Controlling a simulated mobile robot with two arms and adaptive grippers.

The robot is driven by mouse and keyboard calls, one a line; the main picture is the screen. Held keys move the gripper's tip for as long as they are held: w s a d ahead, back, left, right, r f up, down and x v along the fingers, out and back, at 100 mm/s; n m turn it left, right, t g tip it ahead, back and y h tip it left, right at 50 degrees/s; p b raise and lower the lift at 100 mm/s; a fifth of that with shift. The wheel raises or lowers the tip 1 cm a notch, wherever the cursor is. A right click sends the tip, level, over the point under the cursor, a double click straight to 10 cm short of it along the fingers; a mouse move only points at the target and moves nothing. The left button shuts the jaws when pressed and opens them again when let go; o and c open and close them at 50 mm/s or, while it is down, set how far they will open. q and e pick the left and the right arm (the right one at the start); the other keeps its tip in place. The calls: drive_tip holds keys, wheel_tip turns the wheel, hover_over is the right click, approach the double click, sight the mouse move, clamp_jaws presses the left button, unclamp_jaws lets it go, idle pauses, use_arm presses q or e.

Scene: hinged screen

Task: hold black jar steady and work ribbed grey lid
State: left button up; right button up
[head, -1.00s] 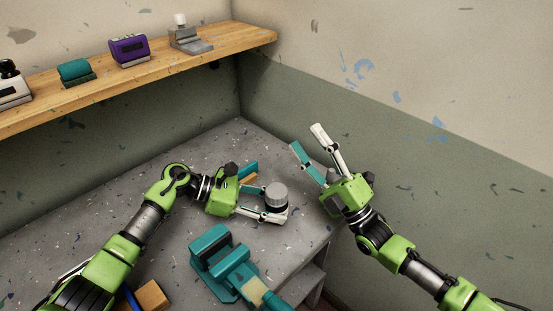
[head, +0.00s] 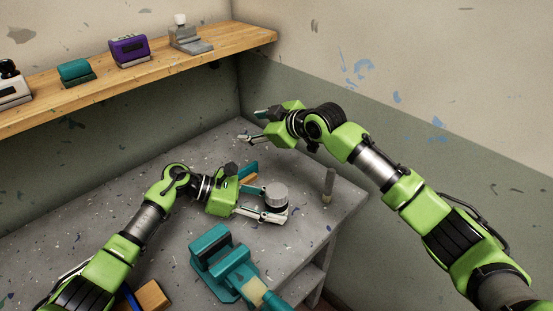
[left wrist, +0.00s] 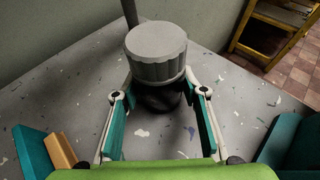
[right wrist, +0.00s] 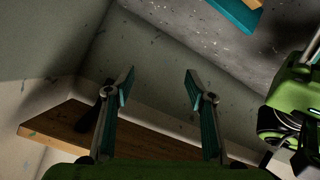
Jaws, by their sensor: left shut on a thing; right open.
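The ribbed grey lid (head: 276,192) sits on top of the black jar (head: 276,208), which stands upright on the grey table. In the left wrist view the lid (left wrist: 156,52) caps the jar, and the dark jar body (left wrist: 158,97) shows below it between my fingers. My left gripper (head: 266,204) is shut on the black jar, one finger on each side, below the lid. My right gripper (head: 250,126) is open and empty, raised behind and above the jar, near the back corner. In the right wrist view its fingers (right wrist: 159,90) are spread with nothing between them.
A teal vise (head: 225,262) stands in front of the jar. A grey upright post (head: 329,184) is right of it. A teal and wooden item (head: 248,175) lies behind my left gripper. A wooden shelf (head: 140,73) with several objects runs along the left wall.

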drive_tip(key=s+f+m+g+h, duration=0.2)
drive_tip(key=s+g+h, duration=0.1)
drive_tip(key=s+g, duration=0.3)
wheel_tip(320, 180, up, 4)
drive_tip(key=m+g+h, duration=0.3)
drive_tip(key=h, duration=0.2)
hover_over(277, 190)
drive_tip(key=shift+w+a, duration=0.1)
drive_tip(key=shift+a, duration=0.05)
drive_tip(key=shift+h, duration=0.3)
wheel_tip(277, 190, down, 9)
drive_tip(key=shift+r, duration=0.1)
drive_tip(key=shift+c, duration=0.4)
drive_tip(key=shift+r, duration=0.1)
drive_tip(key=c, duration=0.8)
drive_tip(key=m, duration=0.2)
drive_tip(key=shift+m, duration=0.4)
drive_tip(key=m, duration=0.8)
drive_tip(key=shift+m, duration=0.4)
drive_tip(key=m, duration=0.4)
drive_tip(key=shift+m, duration=0.3)
drive_tip(key=m, duration=0.4)
drive_tip(key=shift+m, duration=0.3)
drive_tip(key=m, duration=0.3)
drive_tip(key=shift+m, duration=0.4)
drive_tip(key=m, duration=0.7)
drive_tip(key=shift+m, duration=0.3)
drive_tip(key=o, duration=0.9)
